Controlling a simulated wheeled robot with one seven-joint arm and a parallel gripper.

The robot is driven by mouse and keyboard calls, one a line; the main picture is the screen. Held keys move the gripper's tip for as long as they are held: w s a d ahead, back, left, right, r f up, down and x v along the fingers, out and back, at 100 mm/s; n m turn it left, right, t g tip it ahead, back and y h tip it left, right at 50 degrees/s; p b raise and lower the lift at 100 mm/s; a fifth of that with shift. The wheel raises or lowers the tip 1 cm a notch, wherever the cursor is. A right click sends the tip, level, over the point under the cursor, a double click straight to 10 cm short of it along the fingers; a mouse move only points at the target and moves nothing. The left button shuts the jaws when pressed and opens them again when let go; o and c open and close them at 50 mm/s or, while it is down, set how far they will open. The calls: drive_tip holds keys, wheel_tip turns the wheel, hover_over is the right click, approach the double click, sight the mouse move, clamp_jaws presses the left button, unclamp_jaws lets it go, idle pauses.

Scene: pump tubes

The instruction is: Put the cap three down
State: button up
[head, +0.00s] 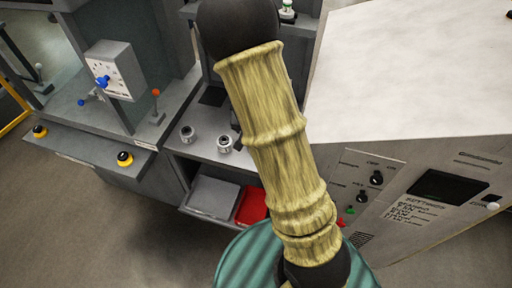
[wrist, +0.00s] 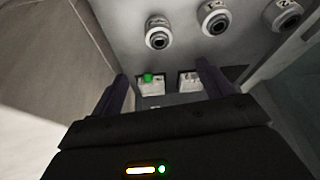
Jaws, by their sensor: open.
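In the wrist view three round metal caps with dark centres lie along the top: a left one (wrist: 158,33), a middle one (wrist: 214,18) and a right one (wrist: 283,13). The right one has a mark like a digit; I cannot tell which is cap three. My gripper (wrist: 160,82) is open, with one dark finger on each side and nothing held between them. The caps are beyond the fingertips, apart from them. In the head view two caps (head: 187,133) (head: 224,144) stand on the grey bench; my arm hides the gripper.
Beyond my fingers are a pale block with a green button (wrist: 149,78) and another pale block (wrist: 188,80). In the head view a grey tray (head: 212,196) and a red tray (head: 251,206) lie below the bench. A white machine (head: 410,80) fills the right.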

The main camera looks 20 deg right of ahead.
drive_tip(key=b+x, duration=0.2)
drive_tip(key=x, duration=0.9)
drive_tip(key=shift+p+x, duration=0.45)
drive_tip(key=shift+x, duration=2.15)
drive_tip(key=shift+c, duration=0.5)
drive_tip(key=shift+r, duration=0.1)
drive_tip(key=c, duration=1.3)
drive_tip(key=shift+o, duration=0.2)
drive_tip(key=shift+d+r+p, duration=0.1)
drive_tip(key=shift+r+p, duration=0.45)
drive_tip(key=shift+r, duration=4.45)
